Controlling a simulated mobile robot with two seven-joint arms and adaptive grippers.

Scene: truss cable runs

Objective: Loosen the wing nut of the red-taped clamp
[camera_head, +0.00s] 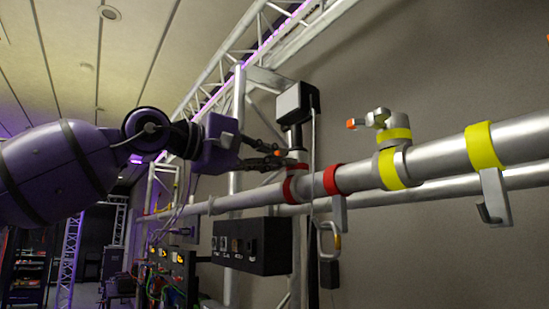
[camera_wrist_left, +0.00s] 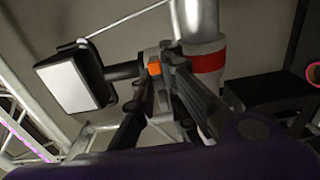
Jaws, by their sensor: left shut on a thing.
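The red-taped clamp (camera_head: 289,188) sits around the silver tube (camera_head: 245,198), near the middle of the head view. Its red band (camera_wrist_left: 208,62) also shows in the left wrist view. My left gripper (camera_head: 284,157) reaches in from the left, just above this clamp. Its dark fingers (camera_wrist_left: 172,95) are shut on the clamp's wing nut, whose orange tip (camera_wrist_left: 154,68) shows between them. The fingers hide most of the nut. My right gripper is in neither view.
A yellow-taped clamp (camera_head: 391,168) with its own wing nut (camera_head: 376,119) is farther right on the tube. Hooks hang under red tape (camera_head: 333,179) and yellow tape (camera_head: 485,145). A boxy lamp (camera_head: 292,103) stands close behind my gripper. A black box (camera_head: 251,247) is below the tube.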

